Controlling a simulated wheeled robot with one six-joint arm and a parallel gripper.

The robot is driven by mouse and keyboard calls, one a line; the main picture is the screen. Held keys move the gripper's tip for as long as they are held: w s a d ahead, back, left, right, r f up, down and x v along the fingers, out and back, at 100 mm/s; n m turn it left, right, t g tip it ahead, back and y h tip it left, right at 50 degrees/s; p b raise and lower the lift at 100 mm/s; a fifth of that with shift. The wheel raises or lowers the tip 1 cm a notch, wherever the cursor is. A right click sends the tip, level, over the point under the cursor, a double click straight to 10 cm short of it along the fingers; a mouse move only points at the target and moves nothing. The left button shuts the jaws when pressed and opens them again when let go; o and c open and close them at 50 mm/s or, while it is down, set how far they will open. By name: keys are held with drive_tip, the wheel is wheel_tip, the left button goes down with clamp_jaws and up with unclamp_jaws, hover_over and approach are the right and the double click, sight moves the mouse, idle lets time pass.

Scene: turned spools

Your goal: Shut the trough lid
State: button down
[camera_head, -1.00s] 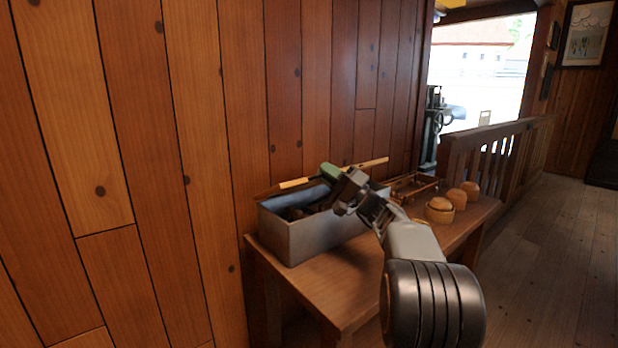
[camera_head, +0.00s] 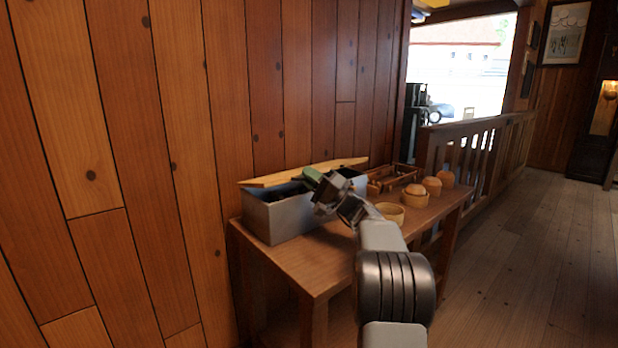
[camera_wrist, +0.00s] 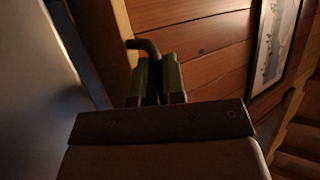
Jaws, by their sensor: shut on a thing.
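The trough (camera_head: 285,220) is a grey box on the wooden table against the plank wall. Its wooden lid (camera_head: 268,180) shows as a narrow light strip above the back of the box, tilted, with the trough's mouth partly open below it. Dark contents inside are hard to make out. My gripper (camera_head: 312,177) reaches over the front rim, its green fingers at the lid. In the wrist view the green fingers (camera_wrist: 156,80) are closed on a dark bent handle (camera_wrist: 143,45), beside a strip of wood at the lid. The handle is mostly hidden between the fingers.
Right of the trough on the table (camera_head: 315,262) are a wooden tray (camera_head: 392,178), a round bowl (camera_head: 390,212) and several turned wooden pieces (camera_head: 432,186). A railing (camera_head: 480,140) stands behind. The floor to the right is clear.

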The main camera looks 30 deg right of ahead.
drive_tip(key=c, duration=1.5)
unclamp_jaws()
drive_tip(key=shift+a, duration=0.1)
drive_tip(key=shift+s, duration=0.1)
drive_tip(key=p+v, duration=0.2)
drive_tip(key=v, duration=1.1)
drive_tip(key=shift+s+d, duration=0.25)
drive_tip(key=shift+d, duration=0.1)
drive_tip(key=shift+f, duration=0.15)
